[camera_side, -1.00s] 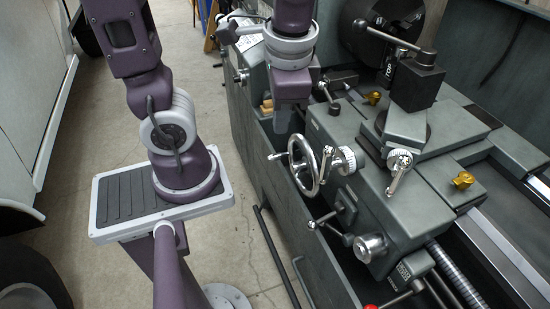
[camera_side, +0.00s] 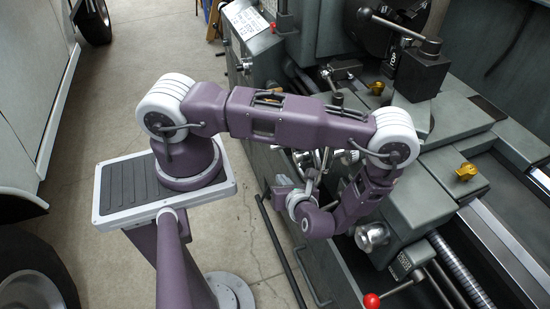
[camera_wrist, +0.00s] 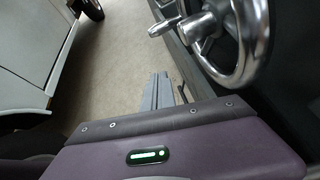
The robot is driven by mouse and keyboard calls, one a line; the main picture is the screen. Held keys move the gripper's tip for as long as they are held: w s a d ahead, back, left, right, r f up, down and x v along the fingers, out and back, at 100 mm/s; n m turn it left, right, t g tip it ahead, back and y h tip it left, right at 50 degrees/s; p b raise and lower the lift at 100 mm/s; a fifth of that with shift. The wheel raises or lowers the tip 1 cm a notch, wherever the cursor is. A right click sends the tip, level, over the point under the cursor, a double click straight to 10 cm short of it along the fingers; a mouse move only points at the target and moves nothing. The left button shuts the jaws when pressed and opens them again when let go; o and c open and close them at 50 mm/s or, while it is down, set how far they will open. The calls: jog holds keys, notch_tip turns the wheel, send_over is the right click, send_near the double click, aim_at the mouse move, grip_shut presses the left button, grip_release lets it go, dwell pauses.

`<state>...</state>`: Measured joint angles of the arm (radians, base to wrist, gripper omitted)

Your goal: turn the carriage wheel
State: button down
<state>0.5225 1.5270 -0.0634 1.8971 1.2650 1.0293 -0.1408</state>
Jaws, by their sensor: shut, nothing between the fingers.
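The carriage wheel (camera_wrist: 258,45) is a chrome handwheel with a thick rim, large at the upper right of the wrist view and cut by its top edge. Its chrome hub (camera_wrist: 197,27) and a small handle (camera_wrist: 164,27) show to the left of the rim. In the side view the wheel (camera_side: 314,158) is mostly hidden behind my arm. My gripper (camera_wrist: 158,90) shows its grey fingers together and empty in the wrist view. They are below the handle and left of the rim, with a visible gap to both.
The grey lathe carriage (camera_side: 405,215) lies right of my wrist. A red-knobbed lever (camera_side: 372,301) sticks out below it. A tool post (camera_side: 420,75) stands above. Bare floor (camera_side: 110,75) lies left of the lathe.

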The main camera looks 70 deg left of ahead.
jog(key=w+a, duration=0.1)
jog(key=a, duration=0.8)
jog(key=shift+f, duration=0.3)
jog(key=shift+w+a, duration=0.1)
jog(key=shift+a, duration=0.05)
jog(key=shift+w+a+r+y, duration=0.1)
jog(key=shift+a+r+y, duration=0.2)
jog(key=shift+r, duration=0.2)
